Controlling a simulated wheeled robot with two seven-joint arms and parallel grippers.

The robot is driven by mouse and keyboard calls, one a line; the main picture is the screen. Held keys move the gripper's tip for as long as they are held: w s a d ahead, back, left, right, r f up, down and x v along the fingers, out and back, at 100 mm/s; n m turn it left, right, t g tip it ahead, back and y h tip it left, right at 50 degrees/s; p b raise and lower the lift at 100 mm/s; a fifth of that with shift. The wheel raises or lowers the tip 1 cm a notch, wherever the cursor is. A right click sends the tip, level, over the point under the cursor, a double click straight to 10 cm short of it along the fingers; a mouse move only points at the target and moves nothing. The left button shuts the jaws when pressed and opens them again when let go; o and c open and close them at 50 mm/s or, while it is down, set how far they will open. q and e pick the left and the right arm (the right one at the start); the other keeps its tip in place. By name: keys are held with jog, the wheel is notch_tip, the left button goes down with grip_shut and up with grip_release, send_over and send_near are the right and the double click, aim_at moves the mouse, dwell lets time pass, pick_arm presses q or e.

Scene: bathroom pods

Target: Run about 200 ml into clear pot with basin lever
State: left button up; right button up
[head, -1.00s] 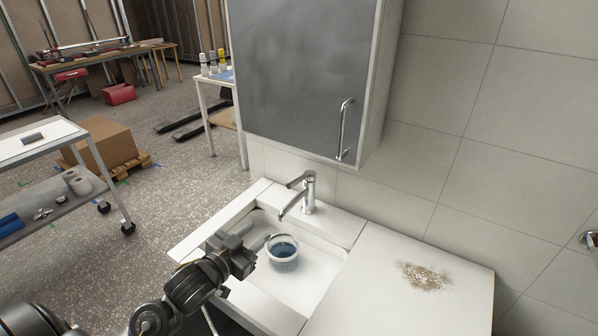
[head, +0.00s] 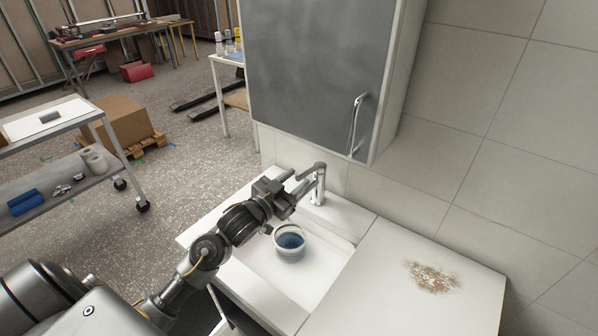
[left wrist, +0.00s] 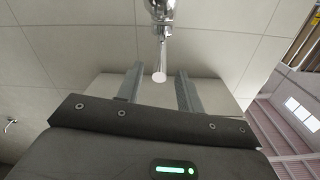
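The clear pot (head: 291,251) stands upright in the white basin (head: 262,276) and looks blue inside. I cannot tell its water level. The chrome tap (head: 319,188) stands at the back of the basin, its thin lever (head: 308,171) pointing left at the top. My left gripper (head: 296,189) is at the tap, above and behind the pot, and hides part of the spout. In the left wrist view its two fingers (left wrist: 160,88) are apart, with the round tip of a chrome rod (left wrist: 159,76) between them; I see no finger touching it. My right gripper is not in view.
A grey-fronted cabinet (head: 315,75) with a bar handle hangs above the tap. A white counter (head: 400,300) with a brown stain (head: 432,277) adjoins the basin on the right. A trolley (head: 70,175) stands on the left, with open floor between it and the basin.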

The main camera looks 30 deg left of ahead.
aim_at(311, 172)
pick_arm(q)
jog(key=shift+w+d, duration=0.2)
jog(key=shift+w, duration=0.9)
jog(key=shift+s, duration=0.1)
grip_shut()
